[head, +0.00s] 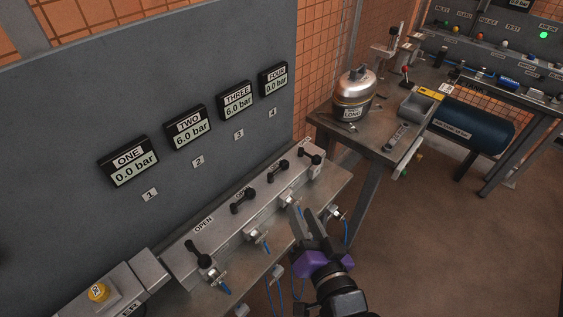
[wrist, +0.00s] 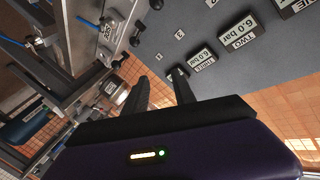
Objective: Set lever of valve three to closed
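Valve three's black lever (head: 278,168) sits third along the grey valve block and points along its length. The display for three (head: 236,100) reads 6.0 bar; it also shows upside down in the wrist view (wrist: 202,60). My gripper (head: 304,212) is in front of the block, to the lower right of lever three, and does not touch it in the head view. In the wrist view its two black fingers (wrist: 160,82) are apart with nothing held between them. Which levers the wrist view shows at its top is hard to tell.
Lever two (head: 242,200) lies along the block; levers one (head: 202,255) and four (head: 310,152) lie across it. Fittings with blue hoses stick out along the block's front. A yellow button (head: 98,292) is at lower left. A table with a metal tank (head: 354,95) stands to the right.

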